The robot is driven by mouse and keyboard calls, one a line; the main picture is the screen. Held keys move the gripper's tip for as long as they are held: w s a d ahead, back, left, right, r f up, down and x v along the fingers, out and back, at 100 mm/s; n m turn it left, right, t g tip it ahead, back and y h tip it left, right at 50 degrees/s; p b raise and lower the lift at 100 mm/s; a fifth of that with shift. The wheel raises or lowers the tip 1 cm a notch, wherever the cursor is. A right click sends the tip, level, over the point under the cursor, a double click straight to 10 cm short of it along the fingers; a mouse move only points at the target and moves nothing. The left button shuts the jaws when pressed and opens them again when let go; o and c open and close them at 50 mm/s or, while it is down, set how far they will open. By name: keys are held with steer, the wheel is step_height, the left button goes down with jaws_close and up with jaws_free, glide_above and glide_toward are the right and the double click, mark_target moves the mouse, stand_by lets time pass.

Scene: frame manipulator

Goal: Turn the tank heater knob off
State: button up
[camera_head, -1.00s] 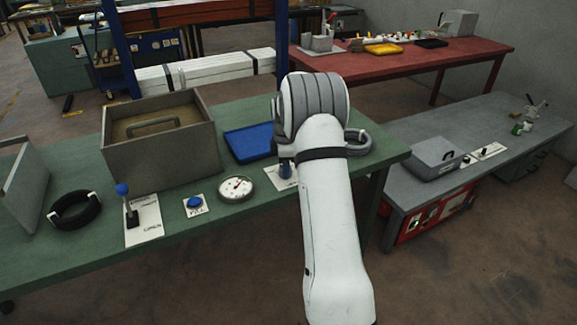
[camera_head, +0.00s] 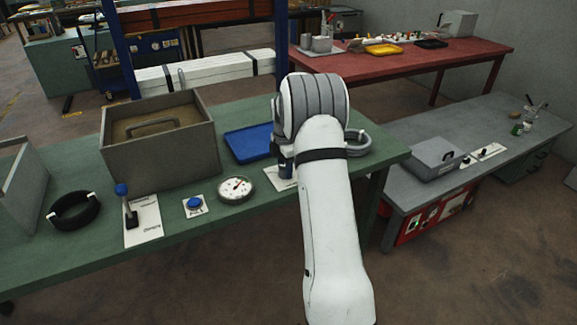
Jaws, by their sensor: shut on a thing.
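A small dark blue knob (camera_head: 286,165) stands on a white label plate (camera_head: 283,184) on the green bench, just left of my arm. My gripper (camera_head: 281,153) reaches down over the knob and is shut on it. My white arm and its grey wrist hide most of the gripper and the right part of the plate. The label's writing and the knob's pointer cannot be read.
Left of the plate are a round gauge (camera_head: 235,190), a blue button (camera_head: 194,203) and a blue-topped lever (camera_head: 122,190). Behind stand a blue tray (camera_head: 247,141) and a grey box (camera_head: 160,160). A grey coil (camera_head: 358,143) lies right of my wrist.

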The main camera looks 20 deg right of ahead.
steer(key=shift+w+d+r, duration=0.1)
steer(key=o, duration=1)
steer(key=shift+c, duration=0.2)
steer(key=shift+r, duration=3.8)
